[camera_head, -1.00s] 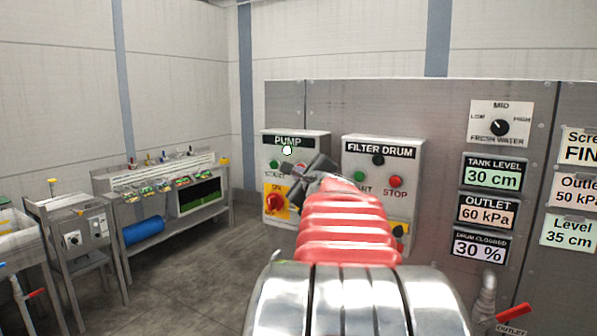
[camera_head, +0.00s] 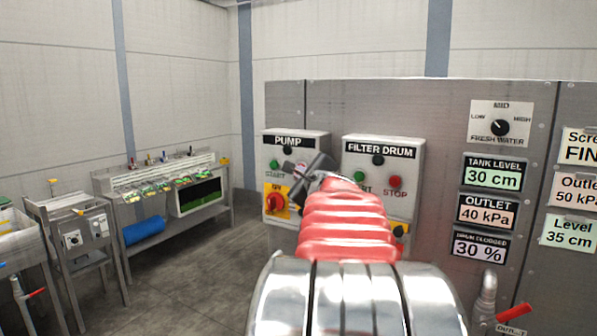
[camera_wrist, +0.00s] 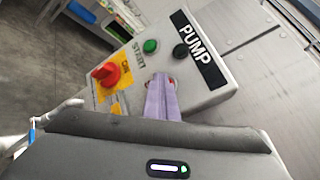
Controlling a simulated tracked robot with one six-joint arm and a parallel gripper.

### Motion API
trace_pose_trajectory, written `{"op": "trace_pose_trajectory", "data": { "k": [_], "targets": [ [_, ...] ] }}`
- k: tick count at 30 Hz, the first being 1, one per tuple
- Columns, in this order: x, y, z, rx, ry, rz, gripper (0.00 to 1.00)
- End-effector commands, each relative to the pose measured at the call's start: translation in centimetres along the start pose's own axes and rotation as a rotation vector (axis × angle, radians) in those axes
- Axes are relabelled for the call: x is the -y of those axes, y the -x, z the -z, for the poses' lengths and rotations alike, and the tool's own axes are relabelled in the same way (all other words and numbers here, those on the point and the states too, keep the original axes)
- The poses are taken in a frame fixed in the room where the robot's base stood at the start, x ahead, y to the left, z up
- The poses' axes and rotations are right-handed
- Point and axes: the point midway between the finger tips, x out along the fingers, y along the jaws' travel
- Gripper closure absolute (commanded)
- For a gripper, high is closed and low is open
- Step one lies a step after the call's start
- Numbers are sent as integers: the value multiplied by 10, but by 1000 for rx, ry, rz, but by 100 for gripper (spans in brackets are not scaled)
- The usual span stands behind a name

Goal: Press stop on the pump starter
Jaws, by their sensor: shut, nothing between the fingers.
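The pump starter (camera_head: 318,143) is a light grey box with a black PUMP label, on the steel panel left of the filter drum box. Its green start button (camera_head: 274,165), dark lamp (camera_head: 287,150) and red rotary switch on yellow (camera_head: 275,202) show. My gripper (camera_head: 299,170) is shut and empty, its tips at the box's front, right of the start button. In the wrist view its purple fingers (camera_wrist: 160,88) cover most of the red stop button (camera_wrist: 174,83); only slivers of red show beside the tips. I cannot tell whether they touch it.
The filter drum box (camera_head: 414,160), with a similar green start and red stop button (camera_head: 395,182), stands close right of my arm. The outlet display (camera_head: 486,213) reads 40 kPa. A steel bench (camera_head: 215,205) stands at the left; the floor between is clear.

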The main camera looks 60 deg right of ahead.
Motion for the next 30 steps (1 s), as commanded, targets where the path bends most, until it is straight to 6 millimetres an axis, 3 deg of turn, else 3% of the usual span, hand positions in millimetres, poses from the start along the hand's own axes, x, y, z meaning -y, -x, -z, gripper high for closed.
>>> {"op": "trace_pose_trajectory", "data": {
  "k": [30],
  "targets": [
    [-12, 17, -13, 1, 1, 1, 100]
  ]
}}
